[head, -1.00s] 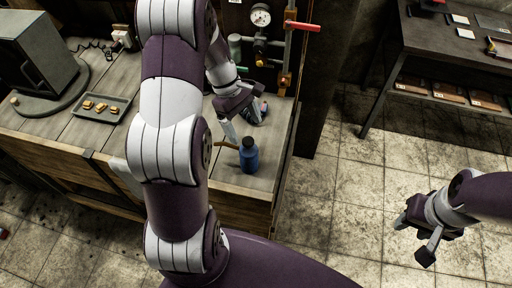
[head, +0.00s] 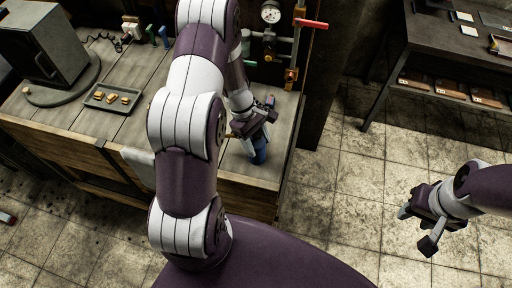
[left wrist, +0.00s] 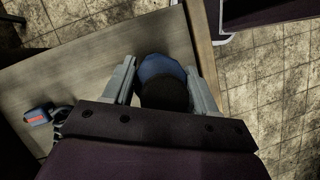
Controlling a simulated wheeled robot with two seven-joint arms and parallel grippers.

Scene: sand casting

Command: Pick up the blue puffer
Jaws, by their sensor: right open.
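The blue puffer, a small blue bottle with a dark top, stands at the right end of the wooden bench. In the head view its lower blue part (head: 259,155) shows below my left gripper (head: 250,128), which hides the top. In the left wrist view the puffer (left wrist: 160,66) is between the two grey fingers of my left gripper (left wrist: 161,85). The fingers are close to its sides; I cannot tell whether they press on it. My right gripper (head: 429,220) is open and empty, over the floor at the right.
The bench (head: 70,112) carries a small tray with brown pieces (head: 112,98) and a grey box-shaped device (head: 45,50). A gauge (head: 271,14) and red-handled pipe (head: 310,23) stand behind the puffer. A blue and red object (left wrist: 38,115) lies near the left gripper. A dark table (head: 455,45) is at the right.

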